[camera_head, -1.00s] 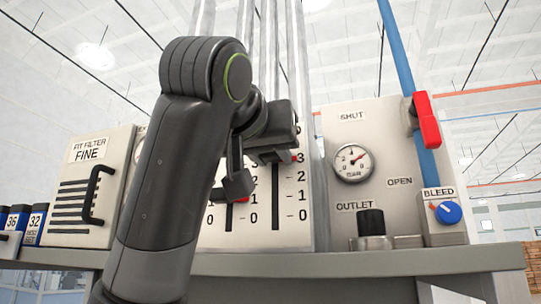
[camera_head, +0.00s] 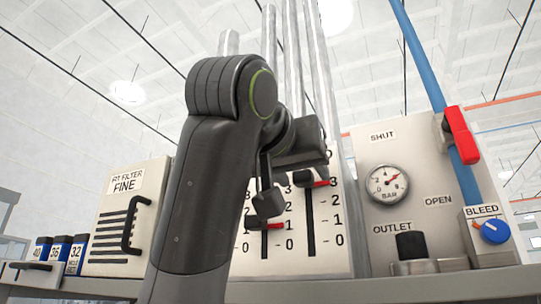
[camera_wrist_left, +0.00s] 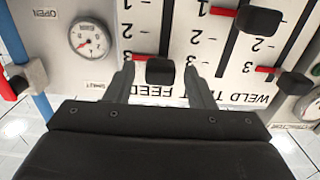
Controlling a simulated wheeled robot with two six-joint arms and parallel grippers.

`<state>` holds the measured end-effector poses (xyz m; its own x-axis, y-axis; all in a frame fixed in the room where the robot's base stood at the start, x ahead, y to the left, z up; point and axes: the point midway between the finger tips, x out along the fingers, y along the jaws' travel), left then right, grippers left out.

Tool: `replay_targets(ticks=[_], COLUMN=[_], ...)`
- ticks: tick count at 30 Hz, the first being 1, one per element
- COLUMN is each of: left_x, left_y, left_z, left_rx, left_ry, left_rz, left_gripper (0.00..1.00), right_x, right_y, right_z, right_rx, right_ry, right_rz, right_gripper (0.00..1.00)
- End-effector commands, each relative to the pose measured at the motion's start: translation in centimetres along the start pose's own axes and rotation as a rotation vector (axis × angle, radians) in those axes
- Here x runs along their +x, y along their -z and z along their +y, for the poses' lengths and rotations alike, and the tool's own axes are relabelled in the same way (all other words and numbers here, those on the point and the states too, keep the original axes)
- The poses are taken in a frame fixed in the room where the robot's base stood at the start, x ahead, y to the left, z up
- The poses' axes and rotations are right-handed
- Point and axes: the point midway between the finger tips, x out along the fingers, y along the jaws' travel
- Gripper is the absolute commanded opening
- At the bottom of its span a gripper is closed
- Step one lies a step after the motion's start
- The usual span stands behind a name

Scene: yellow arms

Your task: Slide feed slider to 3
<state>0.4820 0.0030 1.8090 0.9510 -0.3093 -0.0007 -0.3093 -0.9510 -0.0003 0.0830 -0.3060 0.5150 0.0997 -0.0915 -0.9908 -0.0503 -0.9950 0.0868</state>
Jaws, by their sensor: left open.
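The rightmost slider, apparently the feed slider, has a black knob (camera_head: 303,178) with a red pointer beside the 3 on its scale. In the wrist view, which shows the panel upside down, that black knob (camera_wrist_left: 160,71) sits between my two fingers with gaps on both sides. My left gripper (camera_head: 285,180) is open in front of the slider panel. In the wrist view the left gripper (camera_wrist_left: 161,75) partly covers the printed slider labels. My right gripper is not in view.
A neighbouring slider's red pointer (camera_head: 270,226) is near 1. Another slider's pointer (camera_wrist_left: 265,70) is at 3. Right of the sliders are a gauge (camera_head: 387,185), a black outlet knob (camera_head: 410,245), a blue bleed knob (camera_head: 495,232) and a red lever (camera_head: 461,135). A filter box (camera_head: 126,215) stands left.

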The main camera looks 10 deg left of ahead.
Motion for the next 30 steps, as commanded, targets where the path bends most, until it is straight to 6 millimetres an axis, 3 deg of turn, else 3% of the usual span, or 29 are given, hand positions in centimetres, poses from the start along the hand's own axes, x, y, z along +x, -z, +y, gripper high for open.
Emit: replay_targets(ticks=[12,21,30], left_x=[-10.3,-14.3,-15.8], left_y=[-0.5,-0.4,-0.1], left_z=[0.0,0.0,0.0], left_rx=[0.0,-0.001,-0.001], left_ry=[0.002,0.002,0.001], left_rz=[0.009,0.005,0.004], left_gripper=[0.49,0.49,0.49], right_x=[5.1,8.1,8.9], right_y=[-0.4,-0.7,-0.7], right_z=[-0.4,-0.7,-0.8], right_rx=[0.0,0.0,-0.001], right_ry=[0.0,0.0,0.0], right_rz=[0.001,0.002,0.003], right_gripper=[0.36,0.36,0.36])
